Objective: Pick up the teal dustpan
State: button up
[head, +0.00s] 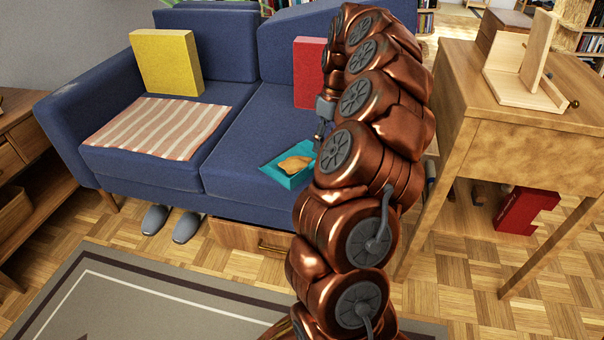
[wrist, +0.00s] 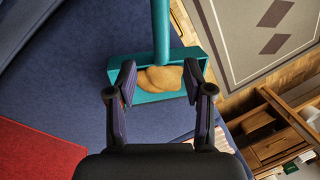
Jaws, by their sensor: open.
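The teal dustpan (head: 289,181) lies on the blue sofa's seat near its front edge, just left of my arm in the head view. Tan, rounded lumps (head: 293,163) sit in its pan. In the wrist view the dustpan (wrist: 160,32) shows its handle running up to the top edge of the picture, with the pan below it. My gripper (wrist: 159,72) is open and empty, its two fingers apart with the pan and lumps showing between and beyond them. I cannot tell how far above the pan they are. My arm hides part of the dustpan's right side in the head view.
A yellow cushion-like block (head: 166,62) and a striped cloth (head: 158,128) are on the sofa's left part. A red block (head: 308,72) leans on the backrest behind my gripper. A wooden table (head: 530,150) stands close on the right. The seat left of the dustpan is clear.

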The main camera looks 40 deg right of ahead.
jog(key=shift+w+a+f+b, duration=0.1)
jog(key=shift+a+f+b, duration=0.2)
jog(key=shift+f+b, duration=0.7)
jog(key=shift+s+a+f+b, duration=0.1)
jog(key=shift+a+f+b, duration=0.2)
jog(key=shift+f, duration=1.25)
jog(key=shift+w+a+f+b, duration=0.1)
jog(key=shift+a+f+b, duration=0.15)
jog(key=shift+f+b, duration=0.75)
jog(key=shift+f+p, duration=0.2)
jog(key=shift+p, duration=0.1)
jog(key=shift+c, duration=0.5)
grip_shut()
